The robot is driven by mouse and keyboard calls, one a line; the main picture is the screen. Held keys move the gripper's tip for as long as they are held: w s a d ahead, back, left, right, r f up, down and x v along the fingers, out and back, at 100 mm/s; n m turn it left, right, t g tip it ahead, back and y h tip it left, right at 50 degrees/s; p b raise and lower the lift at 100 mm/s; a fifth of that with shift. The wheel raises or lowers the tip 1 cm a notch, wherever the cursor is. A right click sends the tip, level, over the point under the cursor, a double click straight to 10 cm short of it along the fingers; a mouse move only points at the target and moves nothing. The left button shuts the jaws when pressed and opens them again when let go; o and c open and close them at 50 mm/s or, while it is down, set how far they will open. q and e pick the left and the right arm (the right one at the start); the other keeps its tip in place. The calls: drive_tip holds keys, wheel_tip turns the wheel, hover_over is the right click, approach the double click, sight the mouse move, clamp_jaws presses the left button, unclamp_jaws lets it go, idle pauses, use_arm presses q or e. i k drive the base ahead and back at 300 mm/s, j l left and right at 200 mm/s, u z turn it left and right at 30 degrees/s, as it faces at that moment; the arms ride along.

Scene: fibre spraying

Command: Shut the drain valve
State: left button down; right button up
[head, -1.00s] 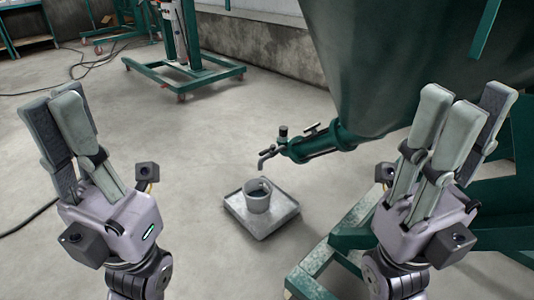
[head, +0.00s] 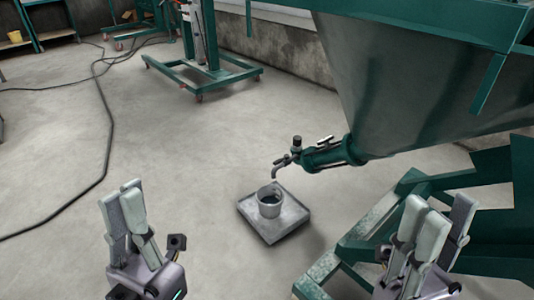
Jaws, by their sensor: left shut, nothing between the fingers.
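The drain valve (head: 320,156) is a green pipe fitting at the lower left of a large grey hopper (head: 425,85). A small light lever (head: 324,141) sits on its top, and a dark knob (head: 297,142) stands near the curved metal spout (head: 277,171). The spout points down above a grey cup (head: 269,203). My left gripper (head: 130,190) is shut and empty, fingers up, at the lower left, well apart from the valve. My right gripper (head: 438,200) points up at the lower right, apart from the valve; its fingers overlap, so its opening is unclear.
The cup stands on a square metal tray (head: 268,236) on the floor. The hopper's green frame (head: 365,232) fills the lower right, around my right gripper. A green wheeled stand (head: 205,72) is at the back, and a black hose (head: 108,150) lies left. The floor between is clear.

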sight(281, 160)
drive_tip(key=z, duration=0.65)
drive_tip(key=i+j+z, duration=0.1)
drive_tip(key=j+z, duration=0.7)
drive_tip(key=j, duration=0.2)
drive_tip(key=j+z, duration=0.45)
drive_tip(key=k+j, duration=0.1)
drive_tip(key=j, duration=1.05)
drive_tip(key=k+z, duration=0.05)
